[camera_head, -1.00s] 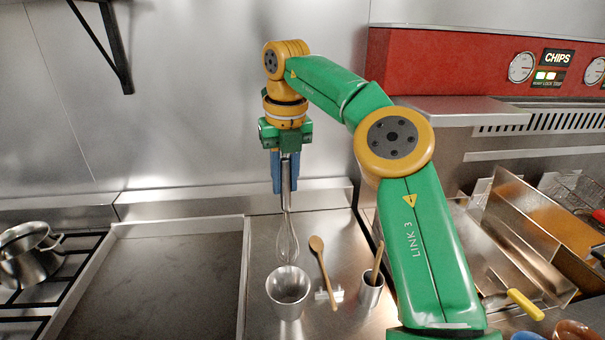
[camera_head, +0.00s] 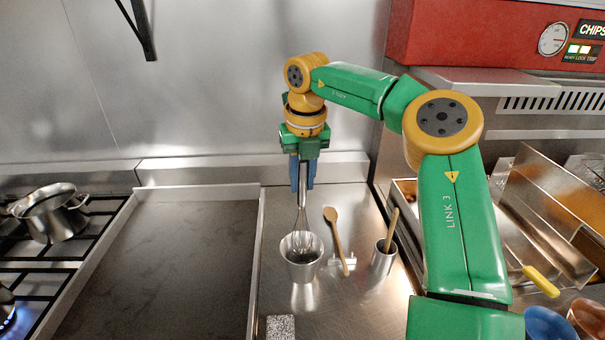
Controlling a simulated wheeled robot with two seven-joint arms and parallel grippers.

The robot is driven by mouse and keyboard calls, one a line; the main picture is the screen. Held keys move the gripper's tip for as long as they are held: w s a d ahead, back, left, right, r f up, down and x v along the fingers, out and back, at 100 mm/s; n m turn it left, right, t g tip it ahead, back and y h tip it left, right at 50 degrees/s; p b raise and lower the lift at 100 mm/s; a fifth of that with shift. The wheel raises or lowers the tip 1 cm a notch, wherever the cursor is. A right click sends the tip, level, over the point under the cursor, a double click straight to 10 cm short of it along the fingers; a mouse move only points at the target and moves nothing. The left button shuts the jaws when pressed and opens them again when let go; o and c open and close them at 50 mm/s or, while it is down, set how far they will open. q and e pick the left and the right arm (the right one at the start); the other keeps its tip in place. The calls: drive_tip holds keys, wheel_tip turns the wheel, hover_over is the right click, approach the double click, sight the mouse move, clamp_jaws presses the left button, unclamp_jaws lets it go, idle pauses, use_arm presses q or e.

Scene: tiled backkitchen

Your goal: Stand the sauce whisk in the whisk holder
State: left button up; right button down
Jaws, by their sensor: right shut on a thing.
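My right gripper (camera_head: 303,182) points down with its blue fingers shut on the handle of the sauce whisk (camera_head: 302,220). The whisk hangs upright, its wire loops downward. The loops overlap the mouth of a metal cup, which looks like the whisk holder (camera_head: 302,272), on the steel counter. The lower ends of the wires appear inside the rim; whether they touch the bottom is hidden. My left gripper is not in view.
A wooden spoon (camera_head: 337,238) lies on a small rest right of the holder. A smaller metal cup (camera_head: 383,259) holds a wooden-handled utensil. A dark griddle (camera_head: 160,260) with a raised rim lies left; a pot (camera_head: 52,215) stands on the stove. A speckled block (camera_head: 281,328) sits in front.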

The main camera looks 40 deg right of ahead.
sight(303, 201)
wheel_tip(303, 201, down, 5)
drive_tip(key=b, duration=0.3)
drive_tip(key=shift+w+d+f, duration=0.1)
drive_tip(key=shift+d, duration=0.05)
drive_tip(key=shift+f+b, duration=0.35)
drive_tip(key=shift+b, duration=0.05)
drive_tip(key=c, duration=0.6)
unclamp_jaws()
drive_tip(key=shift+c, duration=0.2)
drive_tip(key=r, duration=0.4)
drive_tip(key=s+r, duration=0.1)
drive_tip(key=r, duration=0.2)
drive_tip(key=shift+a+r, duration=0.1)
drive_tip(key=shift+a, duration=0.25)
drive_tip(key=shift+d, duration=0.1)
